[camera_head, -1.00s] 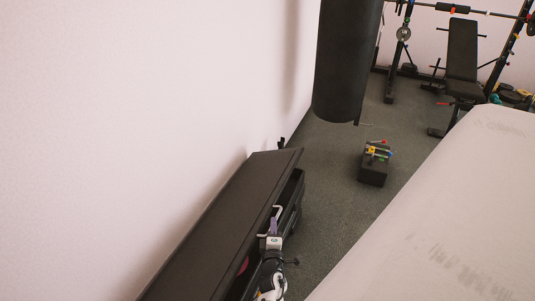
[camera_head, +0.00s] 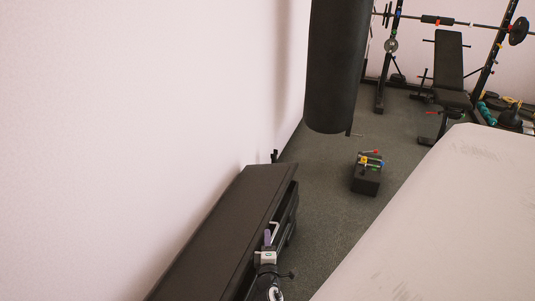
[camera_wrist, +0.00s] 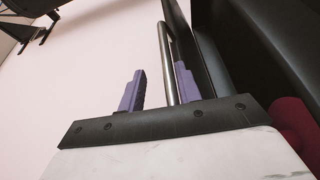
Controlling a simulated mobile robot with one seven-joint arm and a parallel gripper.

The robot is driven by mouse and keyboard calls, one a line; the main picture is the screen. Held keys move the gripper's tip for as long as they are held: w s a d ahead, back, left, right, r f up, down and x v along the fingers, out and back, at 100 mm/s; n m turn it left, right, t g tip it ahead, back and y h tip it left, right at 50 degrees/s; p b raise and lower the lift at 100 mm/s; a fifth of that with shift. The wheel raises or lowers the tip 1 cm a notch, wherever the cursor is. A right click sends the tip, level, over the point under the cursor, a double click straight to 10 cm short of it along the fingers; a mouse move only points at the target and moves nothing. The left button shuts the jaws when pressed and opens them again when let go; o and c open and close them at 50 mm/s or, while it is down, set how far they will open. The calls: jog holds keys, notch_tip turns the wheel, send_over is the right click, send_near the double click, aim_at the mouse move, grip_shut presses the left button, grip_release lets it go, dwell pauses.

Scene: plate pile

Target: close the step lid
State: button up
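The step lid (camera_head: 218,225) is the long black top of a box along the wall. It sits slightly raised, with a dark gap under its right edge. A thin metal handle (camera_head: 275,229) stands out from the box front; in the wrist view it is a grey bar (camera_wrist: 167,65). My gripper (camera_head: 267,240) is at that front side, beside the handle. In the wrist view my gripper (camera_wrist: 158,90) has its two purple fingers apart, with the bar between them, nearer the right finger. Whether a finger touches the bar is unclear.
A black punching bag (camera_head: 337,65) hangs beyond the box. A small black block (camera_head: 366,180) with colourful items stands on the floor. A large pale surface (camera_head: 440,235) fills the right. Grey floor lies between. A red object (camera_wrist: 296,122) shows inside the dark box.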

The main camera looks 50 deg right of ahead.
jog(key=shift+s+d+r, duration=0.1)
jog(key=shift+s, duration=0.05)
jog(key=shift+r, duration=0.3)
notch_tip(320, 180, up, 19)
jog(key=p, duration=1.5)
jog(key=shift+r, duration=0.1)
